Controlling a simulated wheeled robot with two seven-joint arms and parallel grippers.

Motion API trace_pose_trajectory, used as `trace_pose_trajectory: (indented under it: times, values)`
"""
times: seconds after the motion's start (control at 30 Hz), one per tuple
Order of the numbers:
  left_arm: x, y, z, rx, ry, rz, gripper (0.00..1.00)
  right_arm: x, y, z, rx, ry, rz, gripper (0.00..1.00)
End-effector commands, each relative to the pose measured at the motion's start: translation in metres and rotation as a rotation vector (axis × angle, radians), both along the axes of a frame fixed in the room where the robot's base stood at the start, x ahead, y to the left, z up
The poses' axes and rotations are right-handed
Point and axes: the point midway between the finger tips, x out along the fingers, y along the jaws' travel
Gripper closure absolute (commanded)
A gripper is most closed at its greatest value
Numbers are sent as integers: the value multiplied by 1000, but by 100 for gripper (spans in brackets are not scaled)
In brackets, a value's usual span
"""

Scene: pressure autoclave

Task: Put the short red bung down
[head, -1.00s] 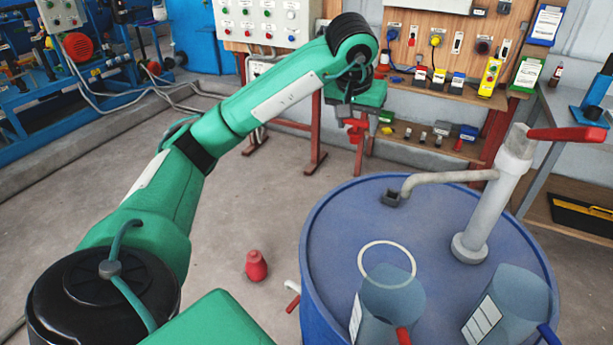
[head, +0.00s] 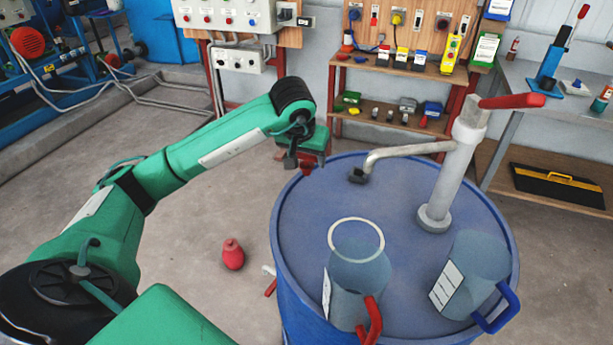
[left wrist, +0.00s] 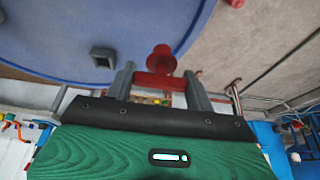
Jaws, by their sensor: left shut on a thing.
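My left gripper (head: 300,162) is at the far left rim of the blue drum (head: 300,215) in the head view. In the left wrist view the gripper (left wrist: 160,84) is shut on a red bung (left wrist: 160,60). Its narrow red body lies across between the two grey fingers, and a flared red end sticks out past them. In the head view the bung is mostly hidden by the gripper. The bung is held clear, with the drum top (left wrist: 60,35) and floor behind it in the wrist view. My right gripper is not in view.
A hand pump (head: 455,165) with a spout stands on the drum. A red-handled jug (head: 355,285) and a blue-handled jug (head: 475,275) also stand there. A red object (head: 232,255) and a small red-handled tap (head: 270,285) are on the floor. A shelf (head: 400,130) stands behind.

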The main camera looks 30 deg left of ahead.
Motion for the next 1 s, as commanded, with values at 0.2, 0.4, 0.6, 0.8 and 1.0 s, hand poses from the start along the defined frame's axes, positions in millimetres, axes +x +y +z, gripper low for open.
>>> trace_pose_trajectory:
  times: [0.2,0.4,0.6,0.8,1.0]
  values:
    - [0,0,-25,0,0,0,68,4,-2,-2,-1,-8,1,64]
    - [-1,0,-37,0,2,0,68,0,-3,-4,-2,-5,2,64]
    - [-1,0,-62,0,2,0,68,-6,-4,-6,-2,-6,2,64]
    - [0,0,-65,0,-2,0,68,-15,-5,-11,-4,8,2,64]
    - [0,0,-67,0,-1,0,68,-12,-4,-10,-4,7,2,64]
